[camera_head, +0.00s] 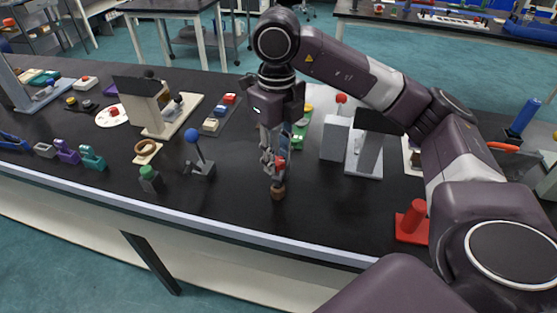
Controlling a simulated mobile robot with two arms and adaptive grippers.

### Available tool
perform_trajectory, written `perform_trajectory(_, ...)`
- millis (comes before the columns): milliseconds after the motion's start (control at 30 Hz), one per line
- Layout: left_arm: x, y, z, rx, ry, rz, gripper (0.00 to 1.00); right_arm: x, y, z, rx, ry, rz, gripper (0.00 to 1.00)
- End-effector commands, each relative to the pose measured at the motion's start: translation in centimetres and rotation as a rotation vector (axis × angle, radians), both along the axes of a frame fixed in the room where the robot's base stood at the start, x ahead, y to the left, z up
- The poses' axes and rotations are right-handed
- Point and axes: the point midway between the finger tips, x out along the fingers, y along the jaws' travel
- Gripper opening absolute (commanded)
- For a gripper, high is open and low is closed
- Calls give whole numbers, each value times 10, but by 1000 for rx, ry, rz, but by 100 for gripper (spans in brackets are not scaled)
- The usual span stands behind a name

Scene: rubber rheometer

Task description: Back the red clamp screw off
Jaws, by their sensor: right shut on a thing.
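My right gripper (274,178) points straight down over the front middle of the bench. Its fingers are closed, and a small brown cylinder (278,193) shows right at the fingertips, low over the bench top or touching it. A small red part (281,162) shows beside the fingers, partly hidden by them. I cannot tell whether it is the clamp screw. Another red thing, an upright red cylinder on a flat red base (412,220), stands at the right. My left gripper is not in view.
A blue-ball lever (192,136) and a green-topped knob (149,178) stand left of the gripper. A grey box (335,138) with a red ball on top (341,98) stands behind right. A beige stand (145,105) is at the back left. Bench between gripper and red base is clear.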

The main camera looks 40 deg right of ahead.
Motion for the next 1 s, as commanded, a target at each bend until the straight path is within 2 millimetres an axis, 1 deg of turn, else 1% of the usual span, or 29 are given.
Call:
perform_trajectory(167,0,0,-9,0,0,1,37,0,1,-2,1,-2,185,0)
perform_trajectory(300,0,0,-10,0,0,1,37,0,1,0,0,-2,325,0)
perform_trajectory(433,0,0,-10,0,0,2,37,0,1,0,1,-1,378,0)
perform_trajectory(667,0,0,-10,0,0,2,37,0,1,0,1,0,379,0)
perform_trajectory(767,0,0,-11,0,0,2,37,0,1,0,1,-1,406,0)
perform_trajectory(1000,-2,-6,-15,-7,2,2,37,0,1,-1,1,-1,663,0)
